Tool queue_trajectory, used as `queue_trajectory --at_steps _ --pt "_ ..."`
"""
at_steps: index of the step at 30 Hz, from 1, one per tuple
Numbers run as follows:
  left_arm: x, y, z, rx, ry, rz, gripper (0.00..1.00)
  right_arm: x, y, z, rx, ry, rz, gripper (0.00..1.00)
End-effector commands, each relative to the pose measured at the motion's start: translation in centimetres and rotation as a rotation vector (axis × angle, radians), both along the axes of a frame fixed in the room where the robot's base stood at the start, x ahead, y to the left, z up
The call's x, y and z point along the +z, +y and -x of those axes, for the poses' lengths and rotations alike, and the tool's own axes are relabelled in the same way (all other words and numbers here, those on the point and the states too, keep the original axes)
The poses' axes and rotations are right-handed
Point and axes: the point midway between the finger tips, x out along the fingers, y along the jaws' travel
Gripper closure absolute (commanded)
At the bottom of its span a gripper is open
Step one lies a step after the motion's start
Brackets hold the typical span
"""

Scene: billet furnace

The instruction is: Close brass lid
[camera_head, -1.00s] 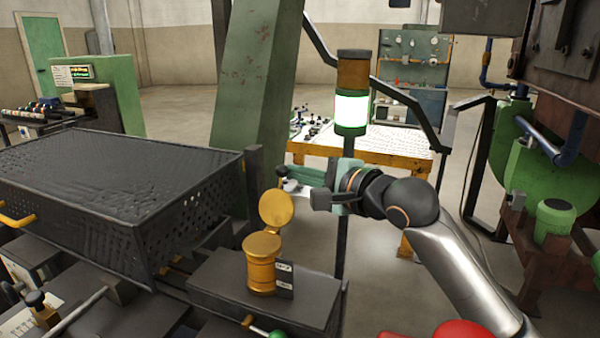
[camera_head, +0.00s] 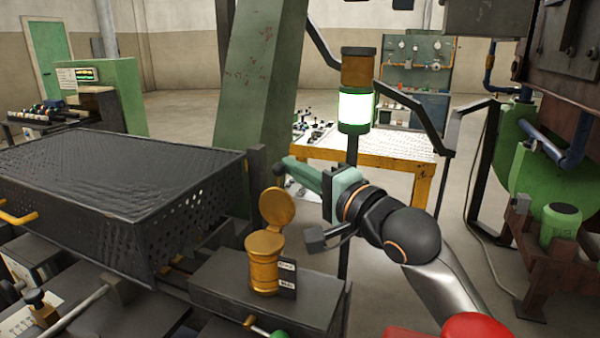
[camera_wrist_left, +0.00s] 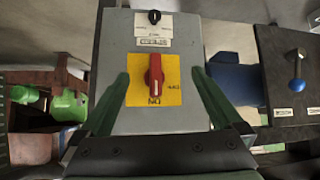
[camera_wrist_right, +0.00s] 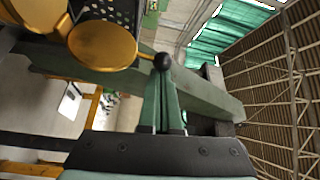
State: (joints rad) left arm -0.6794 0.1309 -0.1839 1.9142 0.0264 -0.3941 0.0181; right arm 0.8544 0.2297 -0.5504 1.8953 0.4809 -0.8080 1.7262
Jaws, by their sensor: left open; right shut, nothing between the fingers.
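The brass lid (camera_head: 277,206) is a round disc standing open, roughly upright above its brass cup (camera_head: 264,262) on a dark block. In the right wrist view the lid (camera_wrist_right: 102,45) has a short stem ending in a black ball knob (camera_wrist_right: 162,61). My right gripper (camera_head: 281,165) is shut and empty beside the lid's upper edge. Its fingertips (camera_wrist_right: 162,80) appear right at the knob; I cannot tell whether they touch it. My left gripper (camera_wrist_left: 162,78) is open, its fingers either side of a red rotary switch (camera_wrist_left: 155,75) on a yellow plate.
A dark perforated box (camera_head: 110,190) stands left of the cup. A signal lamp post (camera_head: 356,110) rises behind my right wrist. A green column (camera_head: 252,80) is behind the lid, and a yellow-edged table (camera_head: 385,158) stands further back. A green-handled lever (camera_head: 278,334) lies in front.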

Motion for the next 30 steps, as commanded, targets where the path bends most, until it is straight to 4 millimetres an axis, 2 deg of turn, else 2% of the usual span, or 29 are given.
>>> queue_trajectory --at_steps 7,11,14,30 --pt "0.3 0.0 0.0 0.000 0.000 0.000 0.00 0.4 1.0 2.3 0.001 -0.216 0.088 1.00" --pt "0.4 0.0 0.0 0.000 -0.001 0.000 0.00 0.5 1.5 3.6 0.002 -0.209 0.082 1.00" --pt "0.2 0.0 0.0 0.000 -0.001 0.000 0.00 0.1 1.8 4.4 0.001 -0.292 0.121 1.00" --pt "-3.3 0.0 0.0 0.000 -0.001 0.000 0.00 -2.3 3.6 8.8 0.000 -0.771 0.323 1.00"
